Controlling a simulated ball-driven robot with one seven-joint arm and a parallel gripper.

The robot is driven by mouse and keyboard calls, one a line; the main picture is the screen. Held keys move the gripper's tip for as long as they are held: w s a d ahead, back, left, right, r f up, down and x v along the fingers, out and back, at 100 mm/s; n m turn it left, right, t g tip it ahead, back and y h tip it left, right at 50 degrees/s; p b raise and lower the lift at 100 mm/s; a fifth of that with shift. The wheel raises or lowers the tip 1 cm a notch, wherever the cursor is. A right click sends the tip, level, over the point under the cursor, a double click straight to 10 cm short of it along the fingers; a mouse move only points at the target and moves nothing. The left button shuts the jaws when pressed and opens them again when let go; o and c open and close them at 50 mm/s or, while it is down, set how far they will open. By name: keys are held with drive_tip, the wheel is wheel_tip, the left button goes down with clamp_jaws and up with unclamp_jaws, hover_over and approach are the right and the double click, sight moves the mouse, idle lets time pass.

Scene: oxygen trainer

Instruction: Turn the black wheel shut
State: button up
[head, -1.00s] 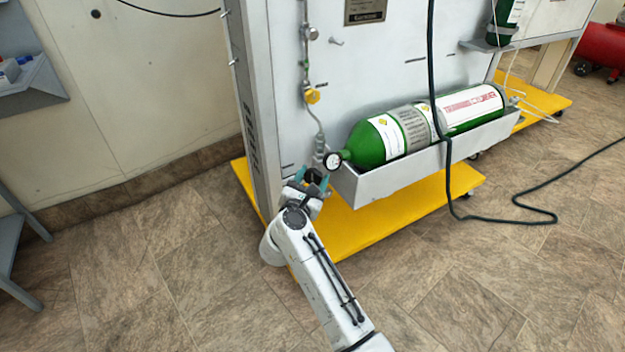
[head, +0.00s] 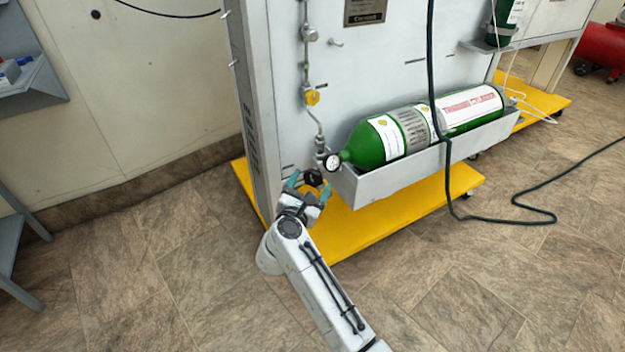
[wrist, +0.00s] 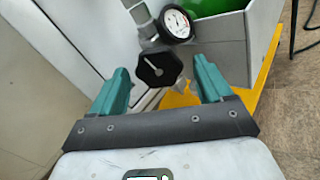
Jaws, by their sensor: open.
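The black wheel (head: 313,178) is on the valve fitting low on the panel, at the left end of the green cylinder (head: 367,146). In the wrist view the black wheel (wrist: 159,66) is a dark many-sided knob with a light pointer mark on its face. My gripper (head: 309,184) is open, with teal fingers. In the wrist view my gripper (wrist: 160,84) has one finger to the left and one to the right, with the wheel ahead between them. The fingers appear apart from the wheel, with visible space on both sides.
A round white pressure gauge (head: 332,162) sits just right of and above the wheel. The grey cylinder tray (head: 400,172) is close on the right. A yellow base (head: 375,215) lies below.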

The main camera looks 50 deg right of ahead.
drive_tip(key=p+v, duration=0.2)
drive_tip(key=v, duration=0.7)
drive_tip(key=shift+d, duration=0.1)
